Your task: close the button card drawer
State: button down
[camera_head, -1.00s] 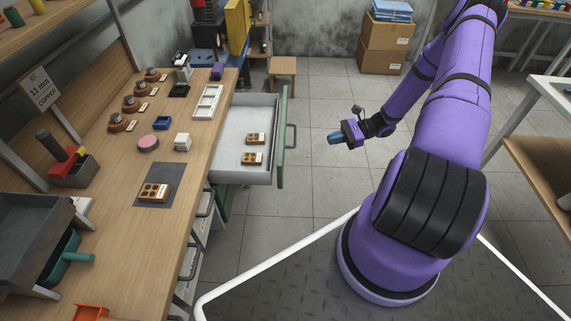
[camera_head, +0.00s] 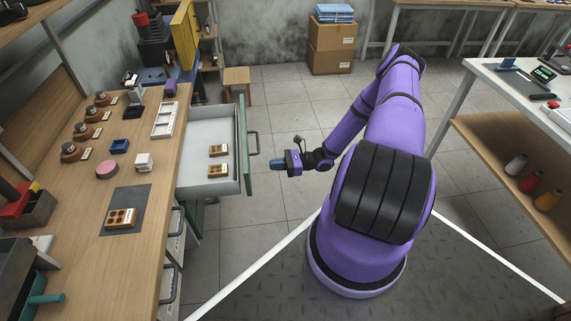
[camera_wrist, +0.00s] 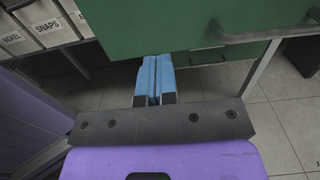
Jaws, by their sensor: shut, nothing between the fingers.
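The button card drawer (camera_head: 206,135) is pulled out from the workbench. It has a pale inside and a green front (camera_head: 246,150) with a dark bar handle (camera_head: 254,147). Two small button cards (camera_head: 217,170) lie in it. My gripper (camera_head: 276,164) is out past the green front, to its right in the head view, with a gap between them. In the wrist view the blue fingertips (camera_wrist: 157,78) are shut together and empty, pointing toward the lower edge of the green front (camera_wrist: 180,25). The handle (camera_wrist: 262,35) shows at upper right there.
The workbench top (camera_head: 90,250) at left holds a button card on a dark mat (camera_head: 141,200), a white tray (camera_head: 166,119) and a pink disc (camera_head: 107,169). A stool (camera_head: 237,78) stands behind the drawer. A white table (camera_head: 510,90) is at right. Floor between is clear.

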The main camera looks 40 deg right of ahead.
aim_at(191, 180)
jog(key=x, duration=0.7)
jog(key=shift+a, duration=0.1)
jog(key=x, duration=2.3)
jog(key=shift+w+a, duration=0.2)
jog(key=shift+w, duration=0.05)
jog(key=shift+w+a, duration=0.2)
jog(key=shift+a+r, duration=0.1)
